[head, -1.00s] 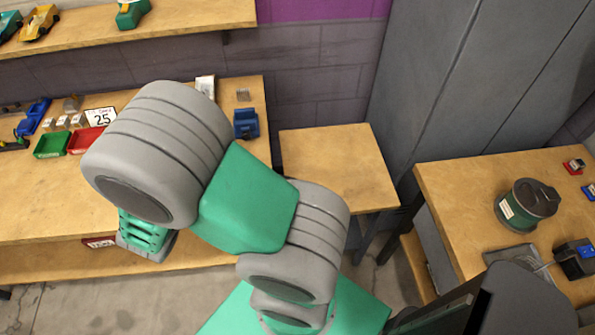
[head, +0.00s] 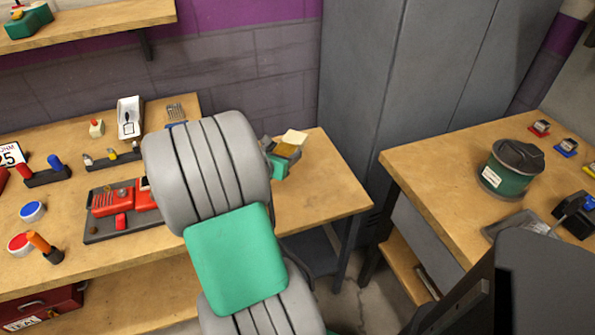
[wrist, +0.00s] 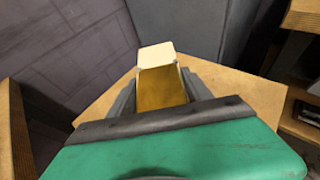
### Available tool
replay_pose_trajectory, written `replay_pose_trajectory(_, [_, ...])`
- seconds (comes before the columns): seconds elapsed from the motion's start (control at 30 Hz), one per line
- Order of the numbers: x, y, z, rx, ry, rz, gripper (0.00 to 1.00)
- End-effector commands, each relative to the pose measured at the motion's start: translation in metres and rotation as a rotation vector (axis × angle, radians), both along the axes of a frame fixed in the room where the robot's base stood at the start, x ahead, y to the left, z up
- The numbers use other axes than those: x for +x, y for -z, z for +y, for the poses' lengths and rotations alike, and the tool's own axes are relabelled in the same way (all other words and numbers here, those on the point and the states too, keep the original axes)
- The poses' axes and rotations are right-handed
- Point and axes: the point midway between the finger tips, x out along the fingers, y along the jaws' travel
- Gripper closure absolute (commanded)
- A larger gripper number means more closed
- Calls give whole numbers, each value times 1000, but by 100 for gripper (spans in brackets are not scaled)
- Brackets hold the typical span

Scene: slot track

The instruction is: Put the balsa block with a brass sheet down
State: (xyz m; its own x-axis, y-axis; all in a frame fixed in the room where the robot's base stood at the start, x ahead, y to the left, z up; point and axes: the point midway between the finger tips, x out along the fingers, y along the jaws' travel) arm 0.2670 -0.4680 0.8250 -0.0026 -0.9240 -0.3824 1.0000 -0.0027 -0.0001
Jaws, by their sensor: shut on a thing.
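The balsa block is a pale block (head: 294,138) with a brass-coloured sheet (head: 285,150) on it. In the head view my gripper (head: 281,155) is shut on it above the small wooden side table (head: 330,190). In the wrist view the pale block end (wrist: 157,54) and the brass face (wrist: 161,88) show between the fingers of my gripper (wrist: 160,90). The wooden top (wrist: 255,95) shows beyond and beside it. I cannot tell whether the block touches the table.
A long workbench (head: 130,245) with trays and small tools stands at the left. Grey lockers (head: 385,80) stand behind the side table. A right-hand table (head: 440,190) carries a green and black round container (head: 508,168). The side table's right part is bare.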

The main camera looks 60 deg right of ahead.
Motion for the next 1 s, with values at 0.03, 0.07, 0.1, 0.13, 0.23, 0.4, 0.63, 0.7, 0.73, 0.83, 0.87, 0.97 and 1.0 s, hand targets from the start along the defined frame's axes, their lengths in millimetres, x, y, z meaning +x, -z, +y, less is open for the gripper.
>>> replay_pose_trajectory(0.03, [-8,10,-13,1,9,0,84])
replay_pose_trajectory(0.07, [-10,21,-18,3,6,4,84])
replay_pose_trajectory(0.1, [-12,30,-24,3,5,3,84])
replay_pose_trajectory(0.13, [-13,36,-29,2,4,2,84])
replay_pose_trajectory(0.23, [-17,50,-41,1,2,0,84])
replay_pose_trajectory(0.4, [-22,65,-53,1,1,2,84])
replay_pose_trajectory(0.63, [-21,95,-54,-1,-2,0,84])
replay_pose_trajectory(0.7, [-21,93,-54,-2,-2,-1,84])
replay_pose_trajectory(0.73, [-21,93,-54,-2,-2,-1,84])
replay_pose_trajectory(0.83, [-21,94,-53,-1,-2,-1,84])
replay_pose_trajectory(0.87, [-21,95,-53,0,-2,0,84])
replay_pose_trajectory(0.97, [-21,97,-53,0,-2,-1,40])
replay_pose_trajectory(1.0, [-21,97,-53,0,-2,-1,36])
